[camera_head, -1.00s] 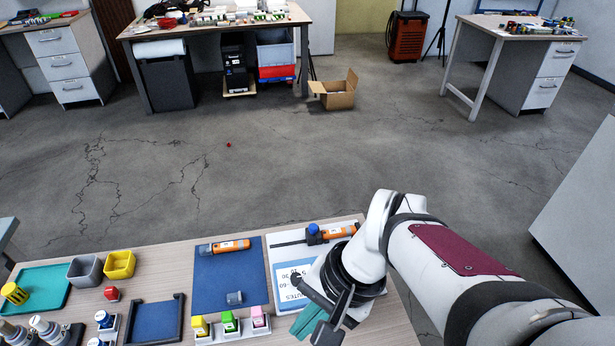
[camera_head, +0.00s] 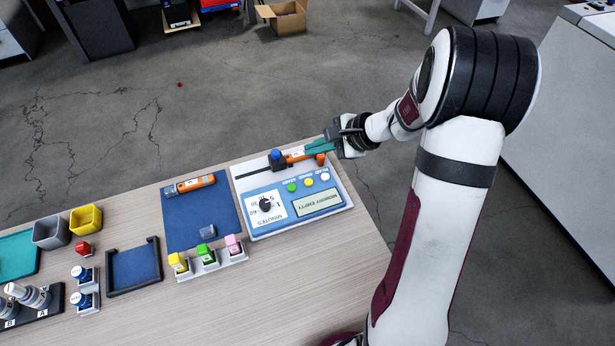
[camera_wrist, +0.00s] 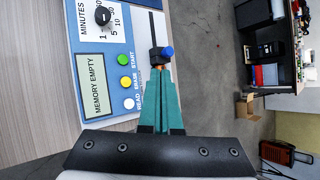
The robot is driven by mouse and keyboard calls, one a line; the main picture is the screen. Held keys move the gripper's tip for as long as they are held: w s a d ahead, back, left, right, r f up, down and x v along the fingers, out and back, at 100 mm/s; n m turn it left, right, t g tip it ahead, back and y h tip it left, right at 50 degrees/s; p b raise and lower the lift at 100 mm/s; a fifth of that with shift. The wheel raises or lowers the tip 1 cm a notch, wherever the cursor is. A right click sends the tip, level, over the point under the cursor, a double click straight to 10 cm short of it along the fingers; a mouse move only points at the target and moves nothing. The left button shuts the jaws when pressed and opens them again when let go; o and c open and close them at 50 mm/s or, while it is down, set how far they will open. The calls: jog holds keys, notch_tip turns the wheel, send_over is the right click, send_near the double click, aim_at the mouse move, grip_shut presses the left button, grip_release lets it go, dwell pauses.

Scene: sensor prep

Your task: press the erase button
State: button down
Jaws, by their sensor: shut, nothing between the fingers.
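The blue and white device (camera_head: 283,214) lies on the table with a MINUTES dial (camera_head: 265,204) and a display (camera_head: 318,203) reading MEMORY EMPTY. Its yellow button (camera_head: 308,182), labelled ERASE, sits between the green START button (camera_head: 292,187) and the white READ button (camera_head: 325,176). The yellow button also shows in the wrist view (camera_wrist: 125,82). My gripper (camera_head: 308,151) is shut and empty, its teal fingers beyond the button row, apart from the buttons. In the wrist view the fingertips (camera_wrist: 160,74) reach beside the blue-knobbed clamp (camera_head: 277,158). The fingers partly hide an orange logger (camera_head: 295,154).
A blue mat (camera_head: 195,222) with an orange-grey tool (camera_head: 189,185) and a small grey cap (camera_head: 208,232) lies left of the device. A rack of coloured bottles (camera_head: 210,262) stands in front of the mat. Bare tabletop (camera_head: 310,270) lies in front of the device.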

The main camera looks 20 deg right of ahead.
send_near(301, 179)
jog(key=shift+w+a+f, duration=0.5)
jog(key=shift+w+a, duration=0.05)
jog(key=shift+w, duration=0.2)
jog(key=shift+w+a+f, duration=0.5)
jog(key=shift+w+a, duration=0.1)
jog(key=shift+w, duration=0.15)
dwell(1.1)
jog(key=shift+f, duration=0.4)
jog(key=shift+f, duration=0.4)
dwell(0.3)
dwell(0.4)
jog(key=shift+r, duration=0.85)
jog(key=shift+r, duration=2.5)
